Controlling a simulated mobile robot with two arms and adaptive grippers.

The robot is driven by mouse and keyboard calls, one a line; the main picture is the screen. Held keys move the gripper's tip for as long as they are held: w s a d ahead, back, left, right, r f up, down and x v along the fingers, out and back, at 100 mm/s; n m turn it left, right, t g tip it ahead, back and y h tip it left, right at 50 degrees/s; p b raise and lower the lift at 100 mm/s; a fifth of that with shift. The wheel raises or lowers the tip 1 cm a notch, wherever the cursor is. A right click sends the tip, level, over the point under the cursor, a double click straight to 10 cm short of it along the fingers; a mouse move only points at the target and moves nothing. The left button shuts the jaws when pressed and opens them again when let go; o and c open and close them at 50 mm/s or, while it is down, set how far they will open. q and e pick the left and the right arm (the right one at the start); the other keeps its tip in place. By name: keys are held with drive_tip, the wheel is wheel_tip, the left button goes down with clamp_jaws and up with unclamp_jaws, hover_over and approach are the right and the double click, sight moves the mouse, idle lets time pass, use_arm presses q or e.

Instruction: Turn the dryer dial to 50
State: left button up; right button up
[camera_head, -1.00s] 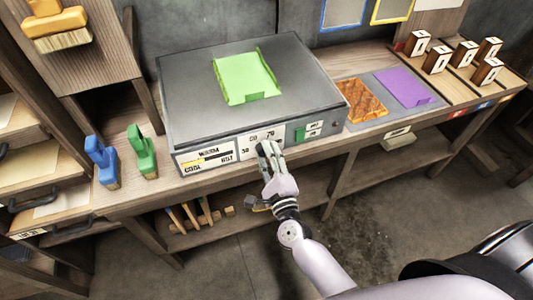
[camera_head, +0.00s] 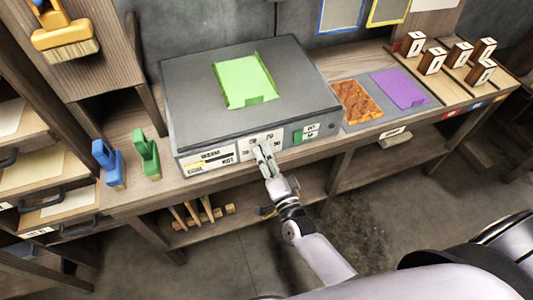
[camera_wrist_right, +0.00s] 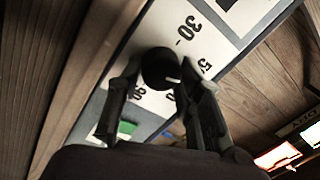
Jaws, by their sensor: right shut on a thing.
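The dryer (camera_head: 240,125) is a grey box on the workbench, with a white dial panel on its front. The black round dial (camera_wrist_right: 158,66) has a white pointer mark and shows in the right wrist view. Its mark points to the lower right, between a partly hidden number starting with 5 and a lower number; the exact reading is unclear. My right gripper (camera_head: 263,152) is at the front panel, and its fingers (camera_wrist_right: 160,82) close on both sides of the dial. In the head view the gripper hides the dial. My left gripper is not in view.
A green sheet (camera_head: 245,80) lies on top of the dryer. A green brush (camera_head: 145,152) and a blue brush (camera_head: 108,162) stand left of it. An orange slab (camera_head: 358,100) and a purple sheet (camera_head: 399,88) lie to the right. A shelf with tools is below.

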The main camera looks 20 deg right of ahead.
drive_tip(key=shift+n+p, duration=0.5)
drive_tip(key=shift+n, duration=0.9)
drive_tip(key=o, duration=1.2)
drive_tip(key=shift+c, duration=0.2)
drive_tip(key=shift+s, duration=0.1)
drive_tip(key=s, duration=1.1)
drive_tip(key=shift+s+d+f, duration=0.4)
